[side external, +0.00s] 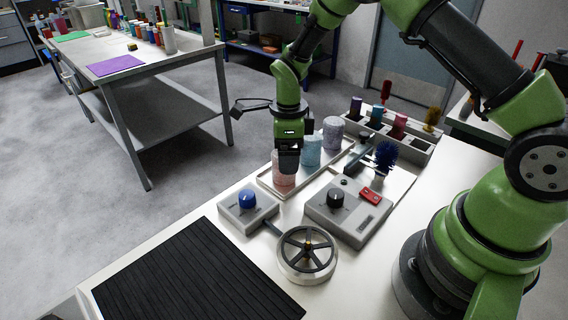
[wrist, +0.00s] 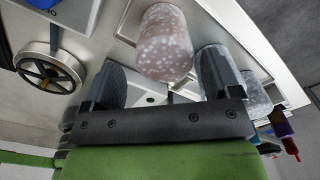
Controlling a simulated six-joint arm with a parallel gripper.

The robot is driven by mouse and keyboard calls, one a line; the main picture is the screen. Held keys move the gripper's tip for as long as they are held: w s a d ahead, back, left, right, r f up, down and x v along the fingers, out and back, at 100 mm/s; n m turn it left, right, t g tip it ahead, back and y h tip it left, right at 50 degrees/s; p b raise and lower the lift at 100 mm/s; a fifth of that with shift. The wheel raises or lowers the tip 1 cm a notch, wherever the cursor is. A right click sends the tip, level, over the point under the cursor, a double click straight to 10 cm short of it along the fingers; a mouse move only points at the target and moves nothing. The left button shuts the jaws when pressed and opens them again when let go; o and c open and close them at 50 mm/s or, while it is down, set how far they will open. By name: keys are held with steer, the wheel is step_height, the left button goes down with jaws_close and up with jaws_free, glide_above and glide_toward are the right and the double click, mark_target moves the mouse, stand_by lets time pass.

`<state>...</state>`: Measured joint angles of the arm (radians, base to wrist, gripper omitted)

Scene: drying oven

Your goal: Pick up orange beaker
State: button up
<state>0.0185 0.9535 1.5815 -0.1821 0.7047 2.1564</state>
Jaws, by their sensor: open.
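The speckled pinkish-orange beaker (side external: 284,177) stands at the near left end of a white tray (side external: 262,183). In the wrist view the orange beaker (wrist: 165,42) is just beyond the gap between my fingertips. My gripper (side external: 287,166) points down over this beaker and hides its upper part in the side view. In the wrist view my gripper (wrist: 158,80) has its two fingers wide apart with nothing held. A speckled light-blue beaker (side external: 311,151) stands beside the orange one, partly behind the right finger in the wrist view. A grey-purple beaker (side external: 333,133) stands farther along the tray.
A box with a blue knob (side external: 247,198), a larger box with a black knob (side external: 338,205) and a handwheel (side external: 307,252) stand in front of the tray. A rack (side external: 398,135) with coloured items and a blue brush (side external: 385,157) are right. A black ribbed mat (side external: 198,275) lies front left.

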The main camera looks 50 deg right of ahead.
steer(key=f, duration=0.4)
steer(key=shift+w+f, duration=0.2)
steer(key=shift+w, duration=0.15)
steer(key=shift+c, duration=0.5)
steer(key=c, duration=0.9)
steer(key=shift+r, duration=0.1)
